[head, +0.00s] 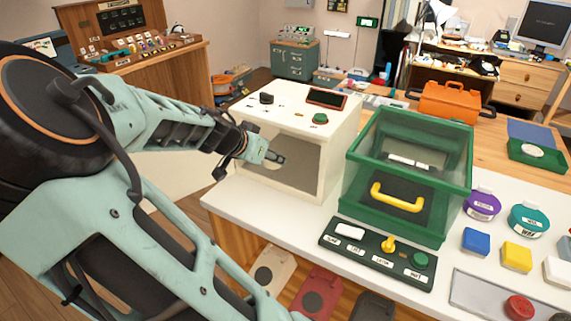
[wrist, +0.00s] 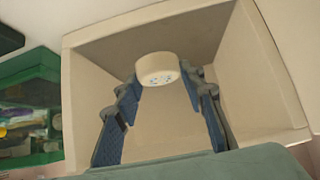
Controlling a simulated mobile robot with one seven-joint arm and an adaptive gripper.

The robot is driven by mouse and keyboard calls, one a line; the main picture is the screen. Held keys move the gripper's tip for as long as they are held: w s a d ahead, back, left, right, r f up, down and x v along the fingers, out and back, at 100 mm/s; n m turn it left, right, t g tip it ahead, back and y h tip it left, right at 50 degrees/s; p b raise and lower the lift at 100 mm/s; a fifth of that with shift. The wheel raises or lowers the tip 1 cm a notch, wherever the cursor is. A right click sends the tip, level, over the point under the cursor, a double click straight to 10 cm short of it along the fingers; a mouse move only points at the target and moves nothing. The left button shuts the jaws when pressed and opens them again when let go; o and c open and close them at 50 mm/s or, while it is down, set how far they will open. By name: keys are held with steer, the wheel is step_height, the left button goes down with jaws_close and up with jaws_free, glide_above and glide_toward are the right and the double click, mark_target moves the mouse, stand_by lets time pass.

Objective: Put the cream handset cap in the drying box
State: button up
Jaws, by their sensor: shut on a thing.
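The cream handset cap (wrist: 157,68) is a short round piece with small bluish marks on its face. My gripper (wrist: 158,82) is shut on it, with the cap between the tips of its blue-padded fingers. The drying box (head: 340,160) is a cream box with an open front, and in the wrist view its pale walls (wrist: 255,85) surround the cap and fingers. In the head view my gripper (head: 276,158) is at the box's open front, fingertips against the dark opening. I cannot tell whether the cap touches the box floor.
A green-framed clear case (head: 455,190) with a yellow handle (head: 397,198) stands just right of the box. A dark control panel (head: 375,255) lies in front of it. Coloured pots and blocks, including a yellow block (head: 517,257), sit farther right on the white tabletop.

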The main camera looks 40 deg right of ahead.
steer(key=w+d+f, duration=0.1)
steer(key=d, duration=0.3)
steer(key=w+d+f+b, duration=0.1)
steer(key=d, duration=0.1)
steer(key=shift+w+d+f, duration=0.35)
step_height(320, 180, down, 4)
steer(key=shift+r, duration=0.25)
steer(key=shift+w+d+f, duration=0.15)
steer(key=shift+d+f, duration=0.2)
steer(key=shift+f, duration=0.1)
steer(key=o, duration=1)
